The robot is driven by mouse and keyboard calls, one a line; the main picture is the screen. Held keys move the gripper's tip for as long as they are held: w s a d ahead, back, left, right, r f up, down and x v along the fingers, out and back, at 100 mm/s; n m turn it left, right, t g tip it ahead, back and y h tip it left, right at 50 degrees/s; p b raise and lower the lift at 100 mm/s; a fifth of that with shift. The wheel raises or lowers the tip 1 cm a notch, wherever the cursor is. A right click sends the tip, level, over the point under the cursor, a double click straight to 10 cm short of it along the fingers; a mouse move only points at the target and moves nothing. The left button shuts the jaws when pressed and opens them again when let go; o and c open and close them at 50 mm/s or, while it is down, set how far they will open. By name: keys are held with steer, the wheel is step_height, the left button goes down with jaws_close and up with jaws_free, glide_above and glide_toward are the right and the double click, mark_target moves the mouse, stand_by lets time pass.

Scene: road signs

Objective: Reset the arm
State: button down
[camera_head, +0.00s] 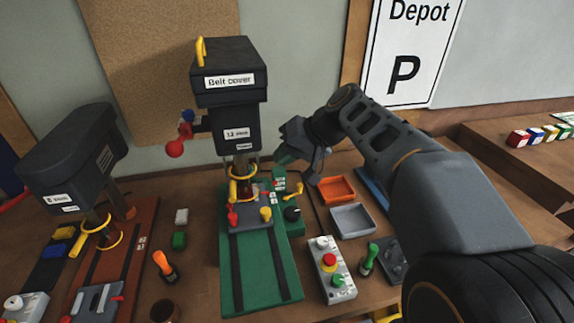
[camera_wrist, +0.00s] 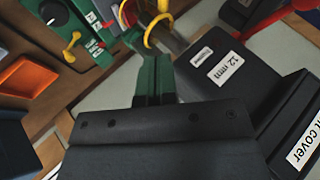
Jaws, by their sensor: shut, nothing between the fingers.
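My arm reaches in from the right of the head view. My gripper (camera_head: 283,158) is beside the column of the green drill press, just right of its black head (camera_head: 238,130) and above the bench. In the wrist view, the green fingers of my gripper (camera_wrist: 154,65) are together with nothing between them. The press head with its "12 mm" label (camera_wrist: 222,75) is close on the right of the fingers. A yellow ring (camera_wrist: 158,33) around the spindle shows just beyond the fingertips. I cannot tell whether the fingers touch the press.
An orange tray (camera_head: 337,189) and a grey tray (camera_head: 352,219) lie right of the green press base (camera_head: 260,273). A control box (camera_head: 331,270) and screwdrivers stand nearer. A second press (camera_head: 75,160) is at left. The Depot sign (camera_head: 408,50) is behind my arm.

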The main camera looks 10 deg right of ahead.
steer(key=s+d+f+h, duration=0.2)
steer(key=s+f+h, duration=0.2)
steer(key=s+f, duration=0.2)
steer(key=s+d+f+h, duration=0.3)
steer(key=s+f, duration=0.3)
steer(key=s, duration=0.1)
steer(key=shift+d+h, duration=0.25)
steer(key=shift+h, duration=0.15)
steer(key=shift+s+a, duration=0.1)
stand_by(0.5)
